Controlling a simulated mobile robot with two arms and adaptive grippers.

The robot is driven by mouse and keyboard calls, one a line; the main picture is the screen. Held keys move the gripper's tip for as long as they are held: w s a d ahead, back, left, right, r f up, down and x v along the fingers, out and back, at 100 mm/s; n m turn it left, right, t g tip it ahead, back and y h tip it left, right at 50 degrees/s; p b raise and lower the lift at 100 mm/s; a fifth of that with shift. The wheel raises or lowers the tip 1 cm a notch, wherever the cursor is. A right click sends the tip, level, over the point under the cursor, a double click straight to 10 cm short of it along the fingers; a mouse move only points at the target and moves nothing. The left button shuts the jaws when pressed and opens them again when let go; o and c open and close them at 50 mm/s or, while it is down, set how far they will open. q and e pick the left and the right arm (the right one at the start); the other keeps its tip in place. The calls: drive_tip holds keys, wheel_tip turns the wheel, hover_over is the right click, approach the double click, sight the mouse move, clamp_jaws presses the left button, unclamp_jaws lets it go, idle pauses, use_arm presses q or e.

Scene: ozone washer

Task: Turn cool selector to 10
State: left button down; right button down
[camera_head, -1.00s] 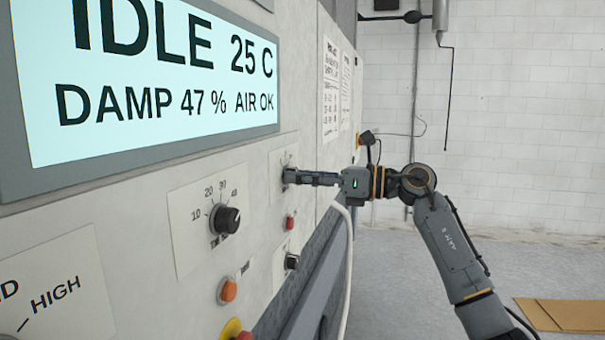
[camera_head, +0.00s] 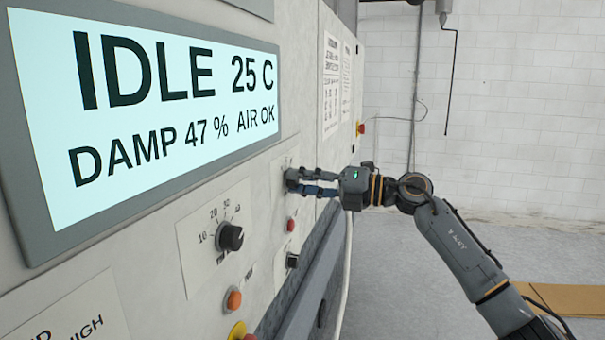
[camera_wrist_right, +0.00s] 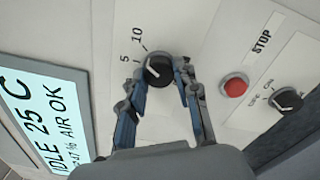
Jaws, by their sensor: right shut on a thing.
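The selector knob with the 5 and 10 marks, a round black knob (camera_wrist_right: 158,70), is on a pale plate in the right wrist view. A short white line shows on its face; exactly which mark it points at is hard to tell. My right gripper (camera_wrist_right: 160,84) has one finger on each side of this knob and is shut on it. In the head view my right gripper (camera_head: 291,181) reaches the panel from the right, and its fingers mostly hide the knob. My left gripper is not in view.
Another black knob (camera_head: 230,237) with a 10 to 40 scale is nearer on the panel. A red STOP button (camera_wrist_right: 234,87) and an off/on switch (camera_wrist_right: 287,99) sit beside the held knob. The display (camera_head: 150,120) reads IDLE 25 C. Open floor lies right.

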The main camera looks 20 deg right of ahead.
drive_tip(key=shift+d+r+m+p, duration=0.1)
drive_tip(key=shift+r+m+p, duration=0.3)
drive_tip(key=shift+m, duration=0.5)
drive_tip(key=shift+f, duration=0.15)
drive_tip(key=c, duration=1)
unclamp_jaws()
drive_tip(key=shift+w+f, duration=0.1)
drive_tip(key=shift+f, duration=0.05)
drive_tip(key=v, duration=1.2)
